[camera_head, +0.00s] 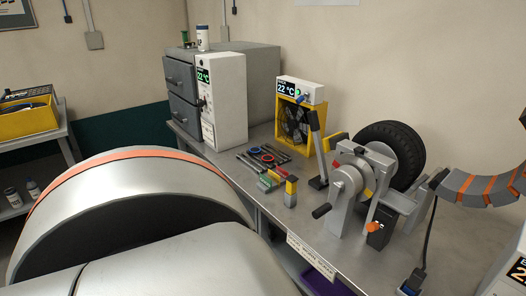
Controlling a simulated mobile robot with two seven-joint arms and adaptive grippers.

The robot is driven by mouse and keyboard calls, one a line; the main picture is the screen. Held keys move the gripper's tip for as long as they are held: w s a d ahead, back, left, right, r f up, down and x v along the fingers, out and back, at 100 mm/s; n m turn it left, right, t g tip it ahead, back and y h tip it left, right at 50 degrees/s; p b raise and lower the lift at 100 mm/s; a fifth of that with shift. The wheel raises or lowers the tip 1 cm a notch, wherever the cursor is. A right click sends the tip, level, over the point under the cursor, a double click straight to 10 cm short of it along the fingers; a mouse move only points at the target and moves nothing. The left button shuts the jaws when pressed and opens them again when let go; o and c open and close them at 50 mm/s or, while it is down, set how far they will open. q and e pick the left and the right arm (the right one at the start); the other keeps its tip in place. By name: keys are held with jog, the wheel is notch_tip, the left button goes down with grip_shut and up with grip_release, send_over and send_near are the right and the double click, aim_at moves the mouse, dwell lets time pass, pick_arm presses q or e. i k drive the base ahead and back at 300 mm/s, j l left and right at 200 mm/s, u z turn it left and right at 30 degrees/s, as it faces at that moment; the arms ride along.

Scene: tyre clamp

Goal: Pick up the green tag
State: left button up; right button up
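I cannot single out the green tag for certain. A small green piece (265,183) lies on the metal workbench (262,207), among hand tools near the front edge. Another small green item (185,38) stands on top of the grey oven-like cabinet at the back. Both are too small to read as a tag. Neither of my grippers is in view. A large silver rounded body with an orange band fills the lower left and hides part of the bench's front side.
A clamp machine (350,190) with a black tyre (398,150) stands on the bench's right. A yellow fan box (293,127) is behind it, the grey cabinet (180,88) at back left. Tools (262,158) lie between. A yellow bin (28,120) is on the left shelf.

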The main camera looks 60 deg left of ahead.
aim_at(263, 179)
jog(key=j, duration=0.65)
jog(key=k+j, duration=0.1)
jog(key=j, duration=0.55)
jog(key=k+j, duration=0.1)
jog(key=j, duration=0.55)
jog(key=i+z, duration=0.05)
